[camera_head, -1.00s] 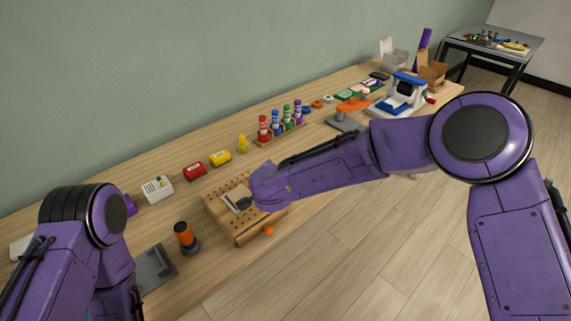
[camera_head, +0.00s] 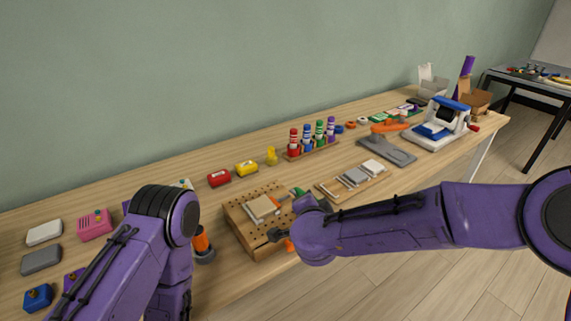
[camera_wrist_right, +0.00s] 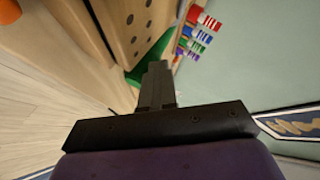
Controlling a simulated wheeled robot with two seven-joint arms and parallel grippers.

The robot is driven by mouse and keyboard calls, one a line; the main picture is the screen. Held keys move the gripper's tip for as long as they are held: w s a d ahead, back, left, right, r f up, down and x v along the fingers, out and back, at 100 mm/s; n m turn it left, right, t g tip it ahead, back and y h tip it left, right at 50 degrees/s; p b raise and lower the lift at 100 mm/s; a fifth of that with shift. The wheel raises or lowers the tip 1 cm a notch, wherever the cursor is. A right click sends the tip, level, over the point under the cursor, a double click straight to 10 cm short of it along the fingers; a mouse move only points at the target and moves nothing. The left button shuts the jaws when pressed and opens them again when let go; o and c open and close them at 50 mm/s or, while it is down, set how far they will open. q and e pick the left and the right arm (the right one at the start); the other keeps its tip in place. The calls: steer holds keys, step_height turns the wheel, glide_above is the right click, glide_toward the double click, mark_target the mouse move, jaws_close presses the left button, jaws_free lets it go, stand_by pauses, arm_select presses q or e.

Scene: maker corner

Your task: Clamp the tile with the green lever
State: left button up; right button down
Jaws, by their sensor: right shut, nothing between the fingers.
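A light square tile (camera_head: 262,207) lies on top of the wooden block with holes (camera_head: 240,228). The green lever (camera_head: 298,191) shows at the block's far right side, partly hidden by my right wrist; a green part, likely this lever, also shows beyond the fingers in the right wrist view (camera_wrist_right: 150,56). My right gripper (camera_head: 276,236) is at the block's front right edge, clear of the tile. Its fingers (camera_wrist_right: 158,66) are shut and empty, close to the green part; contact cannot be told. My left gripper is out of view below my left arm.
An orange knob (camera_head: 289,245) sits at the block's front, beside my right gripper. An orange-topped cylinder (camera_head: 201,240) stands left of the block. A wooden tray of flat pieces (camera_head: 335,189) lies right, and a marker rack (camera_head: 312,150) stands behind.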

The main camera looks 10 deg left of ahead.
steer(key=shift+f, duration=0.15)
steer(key=r+p, duration=0.1)
steer(key=p, duration=0.1)
steer(key=a+r+p, duration=0.1)
steer(key=r, duration=0.1)
steer(key=r+p, duration=0.2)
steer(key=shift+s+a+p, duration=0.3)
steer(key=shift+s+a, duration=0.05)
steer(key=shift+s, duration=0.05)
steer(key=shift+s+d+f+b, duration=0.1)
steer(key=shift+s+f+b, duration=0.05)
steer(key=shift+s+b, duration=0.35)
steer(key=shift+s+d+f+b, duration=0.1)
steer(key=shift+s+b, duration=0.3)
steer(key=shift+s, duration=0.15)
steer(key=v, duration=0.8)
steer(key=shift+f, duration=0.25)
